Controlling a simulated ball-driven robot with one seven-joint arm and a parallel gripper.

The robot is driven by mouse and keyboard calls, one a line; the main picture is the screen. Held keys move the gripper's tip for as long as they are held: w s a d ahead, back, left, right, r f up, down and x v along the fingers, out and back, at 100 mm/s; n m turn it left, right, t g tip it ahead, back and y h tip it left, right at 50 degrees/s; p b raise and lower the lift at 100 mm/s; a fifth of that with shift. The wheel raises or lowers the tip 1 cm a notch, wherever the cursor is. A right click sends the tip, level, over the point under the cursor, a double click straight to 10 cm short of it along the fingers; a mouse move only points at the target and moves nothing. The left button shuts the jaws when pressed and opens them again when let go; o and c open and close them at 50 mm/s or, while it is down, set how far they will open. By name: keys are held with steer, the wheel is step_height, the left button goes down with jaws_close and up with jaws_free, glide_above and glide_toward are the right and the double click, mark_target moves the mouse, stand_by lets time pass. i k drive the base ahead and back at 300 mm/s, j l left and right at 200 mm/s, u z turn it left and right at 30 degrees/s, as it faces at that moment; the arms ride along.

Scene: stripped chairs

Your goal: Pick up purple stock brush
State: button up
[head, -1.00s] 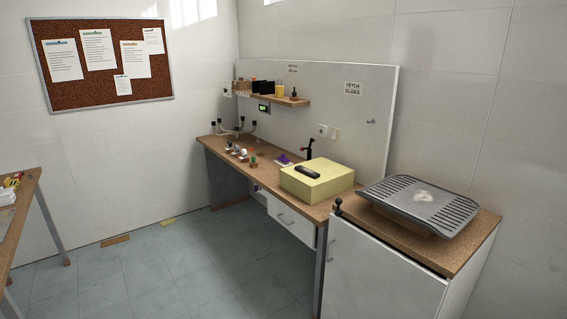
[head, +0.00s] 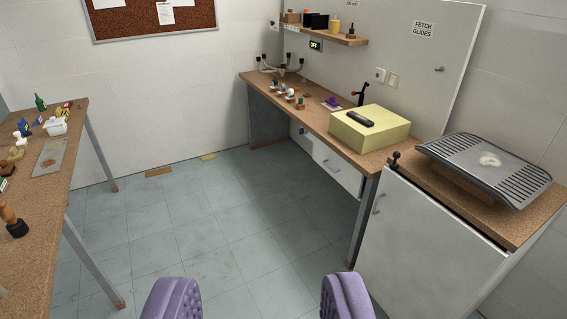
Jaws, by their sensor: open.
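My gripper (head: 258,300) shows at the bottom of the head view. Its two purple padded fingers stand wide apart with only floor between them, so it is open and empty. A small purple object (head: 331,103) lies on the far workbench (head: 318,118), left of the yellow box. My gripper is well short of both.
A yellow box (head: 372,135) with a dark object on top sits on the bench. A grey slotted tray (head: 487,168) rests on the white cabinet (head: 425,225) at right. A cluttered table (head: 45,205) stands at left.

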mark_target(334, 105)
steer(key=i, duration=3.15)
steer(key=i+z, duration=0.15)
steer(key=i, duration=0.5)
steer(key=i+j, duration=0.15)
steer(key=i, duration=0.5)
steer(key=i+j+z, duration=0.1)
steer(key=i, duration=0.55)
steer(key=i+j+z, duration=0.1)
steer(key=i+z, duration=0.15)
steer(key=i, duration=0.5)
